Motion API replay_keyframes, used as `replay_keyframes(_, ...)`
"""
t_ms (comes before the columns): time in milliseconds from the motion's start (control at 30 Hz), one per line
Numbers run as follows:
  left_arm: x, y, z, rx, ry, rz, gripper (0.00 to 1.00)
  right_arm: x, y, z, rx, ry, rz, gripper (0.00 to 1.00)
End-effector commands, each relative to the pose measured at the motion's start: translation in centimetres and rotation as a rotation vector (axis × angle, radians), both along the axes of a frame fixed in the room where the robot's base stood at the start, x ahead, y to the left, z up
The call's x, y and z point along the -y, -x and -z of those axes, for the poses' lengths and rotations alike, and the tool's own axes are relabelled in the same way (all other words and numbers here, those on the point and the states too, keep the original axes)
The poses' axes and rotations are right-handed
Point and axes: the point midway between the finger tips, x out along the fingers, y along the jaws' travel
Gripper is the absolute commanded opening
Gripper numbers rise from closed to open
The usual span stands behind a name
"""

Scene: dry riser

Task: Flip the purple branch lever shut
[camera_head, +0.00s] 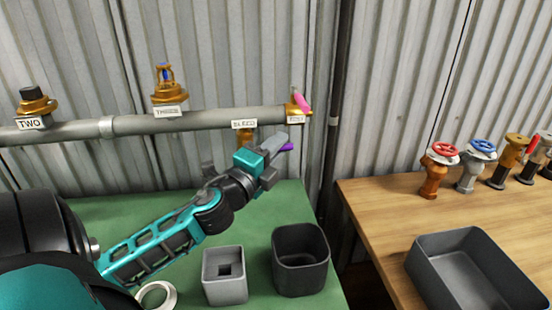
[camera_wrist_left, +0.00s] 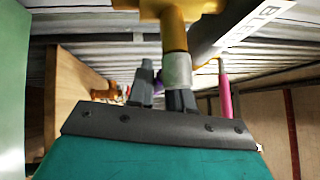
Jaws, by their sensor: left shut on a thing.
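The purple branch lever (camera_head: 287,147) sticks out just past my left gripper (camera_head: 272,156), under the pipe near the label reading BLEED. My left gripper is shut on it. In the left wrist view, my left gripper's fingers (camera_wrist_left: 161,92) are close together with a bit of purple between them, below a brass valve body (camera_wrist_left: 172,32). The fingers hide most of the lever, so its exact angle is unclear. My right gripper is in neither view.
A grey pipe (camera_head: 205,121) runs along the corrugated wall, with a pink lever (camera_head: 303,103) at its right end. A dark bin (camera_head: 300,262) and a grey box (camera_head: 225,287) stand on the green bench. Several valves and a dark tray (camera_head: 430,272) occupy the wooden bench (camera_head: 385,205).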

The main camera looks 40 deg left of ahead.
Motion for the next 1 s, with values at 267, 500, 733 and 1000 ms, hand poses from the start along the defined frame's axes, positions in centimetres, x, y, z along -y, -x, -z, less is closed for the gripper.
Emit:
replay_keyframes(267,0.0,0.0,-0.1,0.005,0.005,-0.001,0.00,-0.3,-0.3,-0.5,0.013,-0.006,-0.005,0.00)
replay_keyframes(500,0.0,0.0,-0.1,0.005,0.005,-0.001,0.40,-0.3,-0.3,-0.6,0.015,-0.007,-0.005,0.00)
replay_keyframes(733,0.0,0.0,-0.1,0.004,0.005,0.000,0.40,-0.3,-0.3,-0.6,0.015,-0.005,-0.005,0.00)
replay_keyframes(1000,0.3,2.3,0.5,0.001,0.006,-0.001,0.40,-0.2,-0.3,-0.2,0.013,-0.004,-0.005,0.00)
